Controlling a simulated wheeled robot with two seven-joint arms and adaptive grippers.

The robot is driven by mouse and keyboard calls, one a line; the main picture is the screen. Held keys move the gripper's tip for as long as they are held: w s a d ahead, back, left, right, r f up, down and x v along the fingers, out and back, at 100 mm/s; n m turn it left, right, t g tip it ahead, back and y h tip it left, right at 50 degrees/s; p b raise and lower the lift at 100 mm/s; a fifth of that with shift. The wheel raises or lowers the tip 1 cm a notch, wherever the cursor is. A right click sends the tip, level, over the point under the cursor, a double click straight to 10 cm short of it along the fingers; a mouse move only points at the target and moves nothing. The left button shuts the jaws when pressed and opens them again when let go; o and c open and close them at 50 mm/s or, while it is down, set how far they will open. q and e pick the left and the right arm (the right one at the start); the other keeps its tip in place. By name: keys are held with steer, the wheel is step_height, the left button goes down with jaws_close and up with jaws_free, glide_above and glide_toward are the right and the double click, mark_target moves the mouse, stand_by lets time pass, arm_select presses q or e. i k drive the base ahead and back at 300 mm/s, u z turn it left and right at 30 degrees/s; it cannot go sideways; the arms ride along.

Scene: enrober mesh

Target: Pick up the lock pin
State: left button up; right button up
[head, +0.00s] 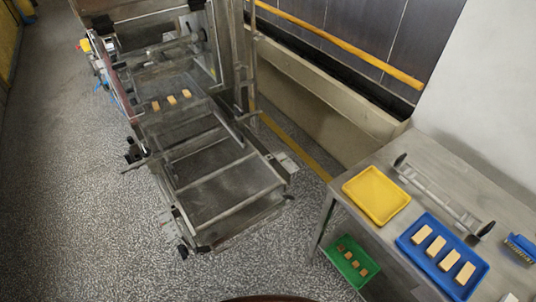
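I cannot make out a lock pin for certain; it is hidden or too small to tell. The enrober (215,180) stands left of centre, with an open mesh frame at its near end. Small black knobs show on its left side, one pair at mid-length (133,157) and one at the near corner (183,250). A metal bar with black ends (437,196) lies on the steel table (440,150) at the right. Neither of my grippers is in view.
On the table are a yellow tray (376,194), a blue tray (478,276) with several tan bars, and a blue brush (520,247). Tan bars (171,100) lie on the enrober. Speckled floor (80,200) is clear at left.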

mark_target(130, 139)
steer(key=z, duration=1.5)
steer(key=k, duration=0.8)
steer(key=u, duration=1.55)
